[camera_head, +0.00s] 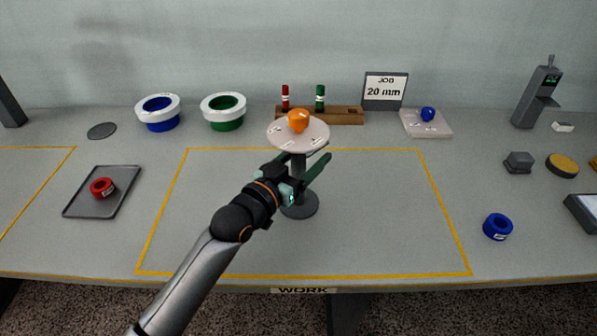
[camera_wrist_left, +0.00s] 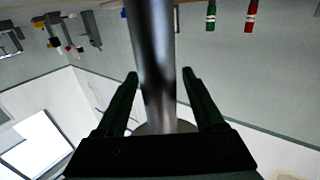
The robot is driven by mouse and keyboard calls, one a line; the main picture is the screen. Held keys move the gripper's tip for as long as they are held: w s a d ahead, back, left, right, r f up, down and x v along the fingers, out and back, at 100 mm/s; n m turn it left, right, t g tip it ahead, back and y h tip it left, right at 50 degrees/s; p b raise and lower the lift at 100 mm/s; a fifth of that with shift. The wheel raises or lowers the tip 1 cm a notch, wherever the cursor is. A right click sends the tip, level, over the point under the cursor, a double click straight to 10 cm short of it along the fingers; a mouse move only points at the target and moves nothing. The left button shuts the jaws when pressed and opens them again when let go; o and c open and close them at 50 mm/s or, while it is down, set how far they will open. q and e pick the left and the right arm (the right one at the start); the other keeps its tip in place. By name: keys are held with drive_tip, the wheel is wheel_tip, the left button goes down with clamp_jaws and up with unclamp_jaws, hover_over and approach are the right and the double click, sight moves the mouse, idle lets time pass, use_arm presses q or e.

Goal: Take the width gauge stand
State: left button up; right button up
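A stand in the middle of the work area has a round pale top (camera_head: 283,133) with an orange knob (camera_head: 298,121), a dark post (camera_head: 299,166) and a round grey base (camera_head: 300,206). It stands upright on the table. My left gripper (camera_head: 308,163) is at the post below the top. In the left wrist view the metal post (camera_wrist_left: 156,60) passes between the two dark fingers (camera_wrist_left: 160,78), which are apart, with a gap showing on the right side. Nothing in view is labelled as a width gauge. My right gripper is not in view.
A tall dark device (camera_head: 537,92) with a green display stands at the back right. A grey tray (camera_head: 119,197) holds a red ring at left. A blue ring (camera_head: 497,227) lies at right. Rings, a wooden rack (camera_head: 348,115) and a "20 mm" sign (camera_head: 385,90) line the back.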

use_arm(q)
clamp_jaws()
idle(0.3)
idle(0.8)
drive_tip(key=shift+r, duration=0.1)
